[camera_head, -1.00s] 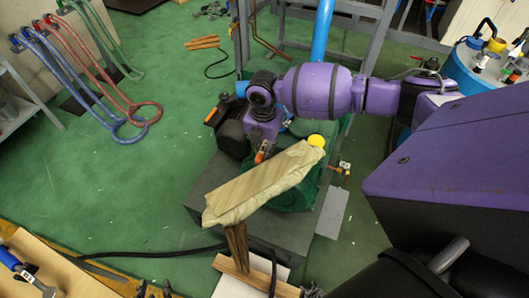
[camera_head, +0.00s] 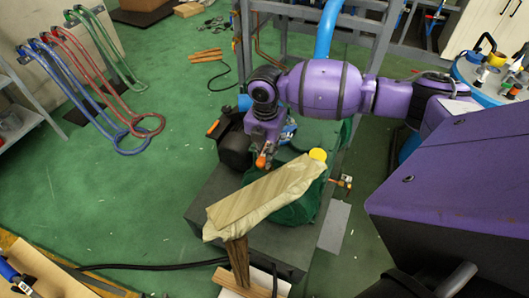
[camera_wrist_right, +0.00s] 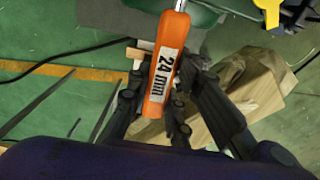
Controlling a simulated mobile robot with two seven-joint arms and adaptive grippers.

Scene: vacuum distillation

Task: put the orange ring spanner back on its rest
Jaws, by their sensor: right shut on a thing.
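The orange ring spanner (camera_wrist_right: 164,68) shows in the right wrist view as an orange handle with a white "24 mm" label. Its metal shank runs out of the top of that view, and its ring end is not visible. My right gripper (camera_wrist_right: 160,92) is shut on the handle. In the head view the right gripper (camera_head: 266,145) hangs just above and behind the wood-topped stand, with the orange handle end (camera_head: 261,162) showing below it. I cannot clearly make out the spanner's rest. My left gripper is not in view.
A blue-handled tool (camera_head: 10,272) lies at the lower left. Green floor (camera_head: 110,200) is clear to the left.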

